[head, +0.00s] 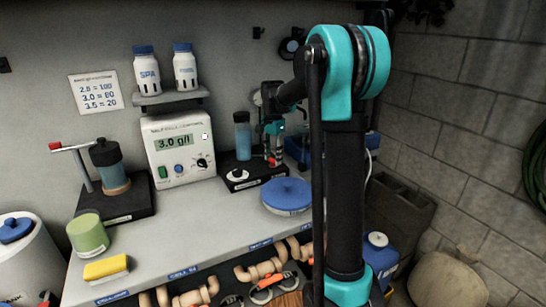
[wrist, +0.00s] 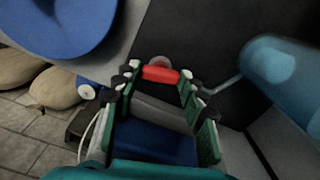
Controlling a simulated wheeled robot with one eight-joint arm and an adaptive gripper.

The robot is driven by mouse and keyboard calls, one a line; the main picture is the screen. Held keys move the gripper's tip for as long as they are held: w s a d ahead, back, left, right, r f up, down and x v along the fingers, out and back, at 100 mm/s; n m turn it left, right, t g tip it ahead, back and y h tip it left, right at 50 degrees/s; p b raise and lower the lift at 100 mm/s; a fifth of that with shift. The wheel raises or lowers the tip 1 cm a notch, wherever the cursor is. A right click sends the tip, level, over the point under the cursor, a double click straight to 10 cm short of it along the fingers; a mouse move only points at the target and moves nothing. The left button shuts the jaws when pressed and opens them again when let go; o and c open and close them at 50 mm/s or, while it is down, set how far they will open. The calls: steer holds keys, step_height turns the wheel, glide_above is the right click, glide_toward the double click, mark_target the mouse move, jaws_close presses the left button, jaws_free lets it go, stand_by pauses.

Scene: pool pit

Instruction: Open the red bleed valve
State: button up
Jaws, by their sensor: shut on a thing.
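The red bleed valve shows as a short red handle (wrist: 160,73) between the tips of my gripper (wrist: 158,82) in the wrist view. The green-padded fingers stand on either side of it, shut on it at the tips. In the head view my gripper (head: 273,143) points down over the black base plate (head: 262,172) at the back right of the bench. A bit of the red handle (head: 272,161) shows under the fingers there. The valve's body is mostly hidden by my gripper.
A blue cylinder (head: 242,135) stands left of my gripper. A blue round lid (head: 287,194) lies in front of it. The grey controller (head: 178,147) reads 3.0 g/l. A separate red-tipped stand (head: 71,148) is at the far left. A block wall (head: 450,110) closes the right.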

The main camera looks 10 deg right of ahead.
steer(key=n, duration=1.1)
steer(key=shift+n, duration=2)
steer(key=o, duration=1.2)
steer(key=shift+c, duration=0.2)
step_height(320, 180, up, 12)
